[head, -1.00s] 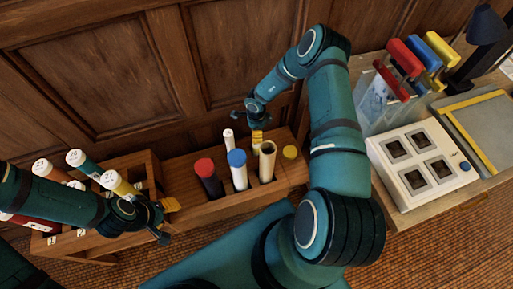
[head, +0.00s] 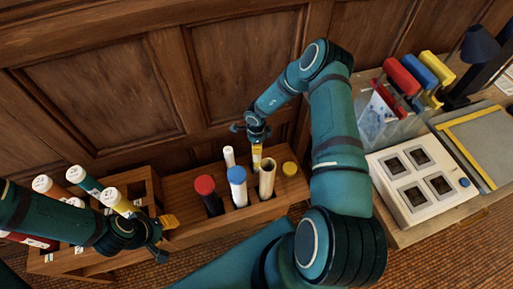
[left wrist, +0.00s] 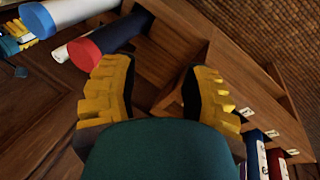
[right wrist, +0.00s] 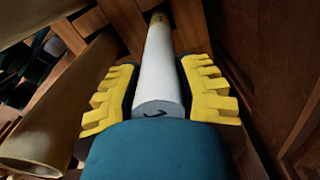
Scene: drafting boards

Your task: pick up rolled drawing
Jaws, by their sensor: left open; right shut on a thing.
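My right gripper (head: 257,150) is lowered behind the open tan tube in the wooden holder (head: 185,190). In the right wrist view its yellow fingers are shut on a white roll (right wrist: 158,75), whose marked end faces the palm. The roll lies lengthwise between the fingers; the near finger mostly hides it in the head view. Another white roll (head: 229,157) shows just left of this gripper. My left gripper (head: 163,236) is open and empty, beside the left rack; its spread fingers show in the left wrist view (left wrist: 165,85).
Close to the right gripper stand the tan tube (head: 267,177), blue-capped tube (head: 237,185), red-capped tube (head: 209,196) and yellow cap (head: 289,168). Several labelled tubes fill the left rack (head: 150,195). A panelled wall (head: 240,60) rises behind; a white box (head: 418,178) is on the right.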

